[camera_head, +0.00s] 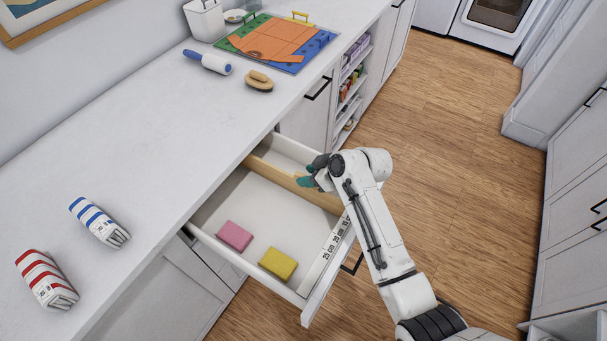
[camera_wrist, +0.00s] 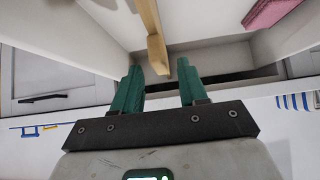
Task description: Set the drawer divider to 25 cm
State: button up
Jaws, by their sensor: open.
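The drawer (camera_head: 207,238) is pulled out from under the counter. A wooden divider (camera_head: 277,173) stands across it towards the far end, beyond the visible scale marks. The scale (camera_head: 335,238) runs along the drawer's front side; I read 25 cm at the near end, with higher marks towards the divider, partly hidden by my arm. My gripper (camera_head: 312,172) is open at the divider. In the wrist view, the divider (camera_wrist: 151,28) shows between the two teal fingers (camera_wrist: 160,75), its end near the fingertips. I cannot tell whether they touch it.
A pink sponge (camera_head: 235,236) and a yellow sponge (camera_head: 278,263) lie in the drawer's near compartment. On the counter are a lint roller (camera_head: 208,61), a brush (camera_head: 259,82), a colourful board (camera_head: 278,43) and two striped rolled cloths (camera_head: 100,222) (camera_head: 46,279). Wood floor lies right.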

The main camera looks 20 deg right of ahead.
aim_at(290, 180)
jog(key=shift+x, duration=1.45)
jog(key=shift+c, duration=0.3)
grip_shut()
